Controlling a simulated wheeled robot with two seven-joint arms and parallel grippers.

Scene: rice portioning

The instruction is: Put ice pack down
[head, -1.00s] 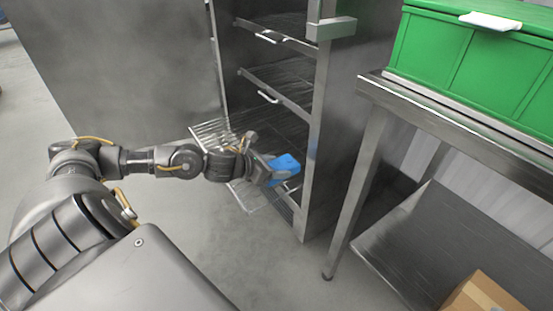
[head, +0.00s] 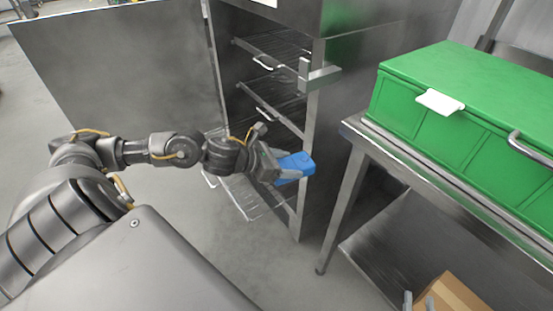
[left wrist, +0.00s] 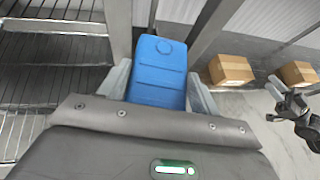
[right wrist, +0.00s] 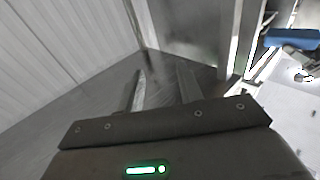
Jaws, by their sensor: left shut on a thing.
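The blue ice pack (head: 297,165) is held in my left gripper (head: 280,168), in front of the open steel cabinet near its right door post. In the left wrist view the ice pack (left wrist: 157,72) stands between the two fingers, clear of the shelves at the left. It also shows at the right edge of the right wrist view (right wrist: 292,38). My right gripper (right wrist: 162,90) has its fingers apart with nothing between them. Only small grey tips of it show at the bottom of the head view, by the cardboard box.
The steel cabinet (head: 305,130) has wire shelves (head: 275,48), one of them pulled out low behind my left arm. A green lidded container (head: 465,95) stands on a steel table (head: 400,160) at the right. A cardboard box (head: 452,296) is on its lower shelf.

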